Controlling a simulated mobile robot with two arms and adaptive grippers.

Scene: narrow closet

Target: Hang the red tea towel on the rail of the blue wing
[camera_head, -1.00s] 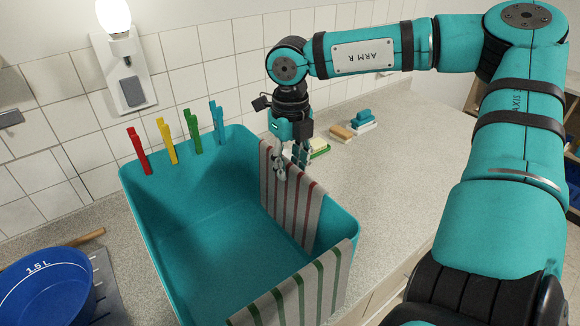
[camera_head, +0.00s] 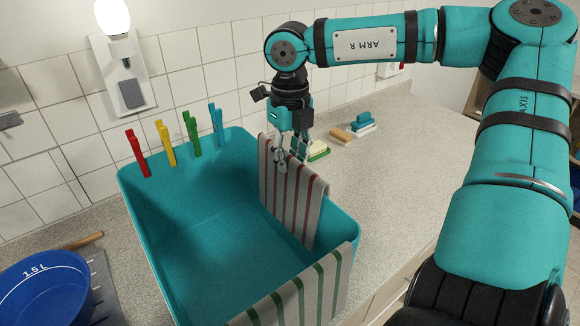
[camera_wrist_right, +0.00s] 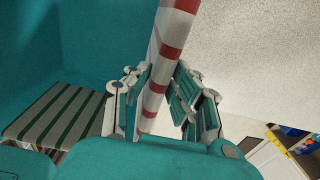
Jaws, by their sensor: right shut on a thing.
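The red-striped tea towel (camera_head: 288,195) hangs over the right rim of a teal tub (camera_head: 215,255), with part inside and part outside. My right gripper (camera_head: 290,158) points down at its top edge and is shut on it. In the right wrist view the towel (camera_wrist_right: 160,75) runs edge-on between the fingers (camera_wrist_right: 150,105). A green-striped towel (camera_head: 315,285) hangs over the tub's front rim; it also shows in the right wrist view (camera_wrist_right: 55,115). My left gripper is not in view. I cannot see a blue wing or its rail.
Red (camera_head: 137,153), yellow (camera_head: 165,143), green (camera_head: 191,133) and blue (camera_head: 217,123) pegs stand on the tub's back rim. A blue basin (camera_head: 45,290) is at front left. Sponges and brushes (camera_head: 340,135) lie behind the gripper.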

